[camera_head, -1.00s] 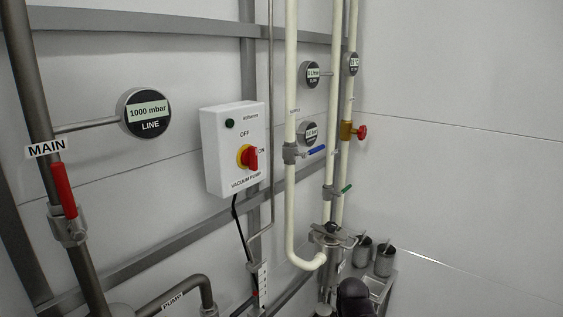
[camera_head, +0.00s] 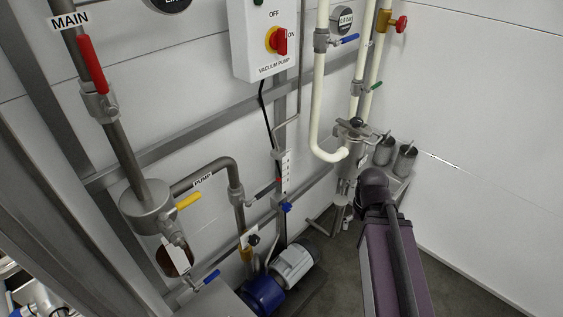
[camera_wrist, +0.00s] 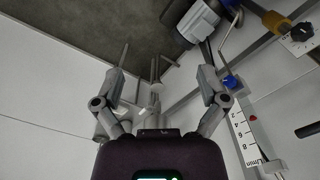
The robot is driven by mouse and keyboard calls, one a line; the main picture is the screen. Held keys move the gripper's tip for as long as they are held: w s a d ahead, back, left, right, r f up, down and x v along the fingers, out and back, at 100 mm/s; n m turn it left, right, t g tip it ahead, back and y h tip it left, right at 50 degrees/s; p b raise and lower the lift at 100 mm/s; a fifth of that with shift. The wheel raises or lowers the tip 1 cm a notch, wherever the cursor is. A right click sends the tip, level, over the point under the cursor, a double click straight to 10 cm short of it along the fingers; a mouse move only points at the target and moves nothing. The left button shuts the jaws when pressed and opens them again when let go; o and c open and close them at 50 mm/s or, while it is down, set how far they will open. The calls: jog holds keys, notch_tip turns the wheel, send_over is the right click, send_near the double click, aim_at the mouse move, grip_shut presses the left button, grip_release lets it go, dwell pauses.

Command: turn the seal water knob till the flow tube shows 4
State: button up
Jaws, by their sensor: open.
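The flow tube (camera_head: 286,172) is a narrow white scale on the wall pipework in the head view, with a small red mark low on it. In the wrist view the flow tube (camera_wrist: 241,135) appears upside down with its L/min scale; the exact reading is too small to tell. A blue knob (camera_head: 286,207) sits just below the tube, likely the seal water knob. In the wrist view the blue knob (camera_wrist: 230,82) lies close beyond the right finger. My gripper (camera_wrist: 163,65) is open and empty, with its fingers spread; the head view does not clearly show it.
A blue and grey pump motor (camera_head: 280,278) stands on the floor below. A black knob (camera_head: 253,240) on a white tag is to the left. Pipes with yellow (camera_head: 188,201) and blue (camera_head: 206,281) levers crowd the left. White wall is clear at right.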

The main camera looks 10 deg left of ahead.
jog(key=shift+f, duration=0.1)
jog(key=m+t+y+b, duration=1.1)
jog(key=m+y+b, duration=0.45)
jog(key=b, duration=2.75)
send_near(289, 209)
jog(key=s+d+m+h, duration=0.1)
jog(key=s+d+m, duration=0.1)
jog(key=shift+r, duration=0.55)
jog(key=shift+a, duration=0.1)
jog(key=shift+x, duration=6.8)
jog(key=shift+f, duration=0.1)
